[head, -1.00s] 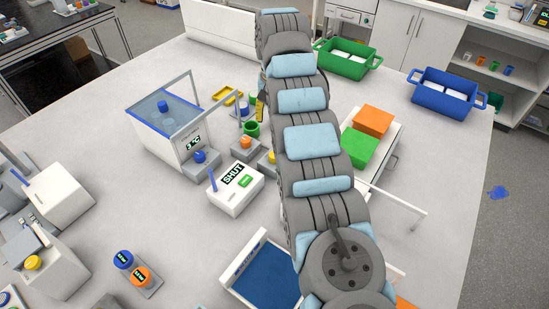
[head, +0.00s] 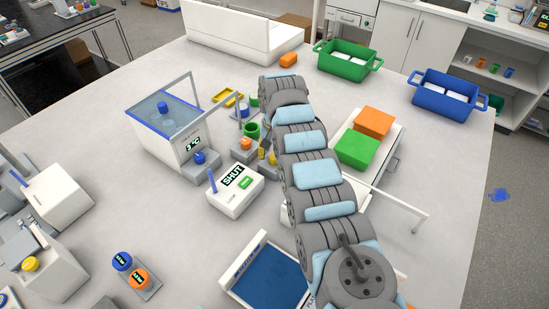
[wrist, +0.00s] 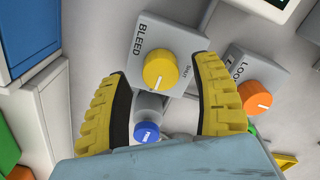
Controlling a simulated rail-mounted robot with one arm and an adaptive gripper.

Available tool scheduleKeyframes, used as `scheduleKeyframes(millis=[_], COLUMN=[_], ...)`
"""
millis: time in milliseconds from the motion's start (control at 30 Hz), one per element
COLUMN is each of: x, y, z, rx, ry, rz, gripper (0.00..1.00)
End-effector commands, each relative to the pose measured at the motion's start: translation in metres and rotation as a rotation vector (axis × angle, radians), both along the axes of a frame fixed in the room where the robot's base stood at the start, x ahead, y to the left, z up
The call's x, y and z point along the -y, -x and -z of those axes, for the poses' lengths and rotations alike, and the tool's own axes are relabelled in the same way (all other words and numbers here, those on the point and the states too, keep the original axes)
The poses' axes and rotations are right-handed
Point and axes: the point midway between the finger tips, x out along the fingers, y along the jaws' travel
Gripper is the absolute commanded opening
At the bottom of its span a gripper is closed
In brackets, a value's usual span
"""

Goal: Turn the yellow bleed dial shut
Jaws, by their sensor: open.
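The yellow bleed dial (wrist: 168,70) sits on a grey block marked BLEED (wrist: 150,35) in the wrist view. Its white pointer line is toward the lower left, away from the small shut mark at its right. My gripper (wrist: 160,76) is open, with one yellow-padded finger on each side of the dial; I cannot tell whether either touches. In the head view the dial (head: 273,158) is partly hidden by my gripper and arm.
An orange dial (wrist: 257,97) on its own block stands close beside the right finger. A blue knob (wrist: 147,132) is between the fingers, nearer the palm. A white box reading SHUT (head: 236,190) and a glass-walled tank (head: 168,125) stand left of my arm.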

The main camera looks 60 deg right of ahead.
Motion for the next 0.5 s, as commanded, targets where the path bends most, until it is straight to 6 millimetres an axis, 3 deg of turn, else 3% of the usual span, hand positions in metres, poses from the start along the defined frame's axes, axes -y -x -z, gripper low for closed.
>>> scheduleKeyframes(millis=[200,500], x=[0.0,0.0], y=[0.0,0.0], z=[0.015,0.019], rx=[0.0,0.0], ry=[-0.001,0.001], rz=[-0.001,-0.001], gripper=[0.65,0.65])
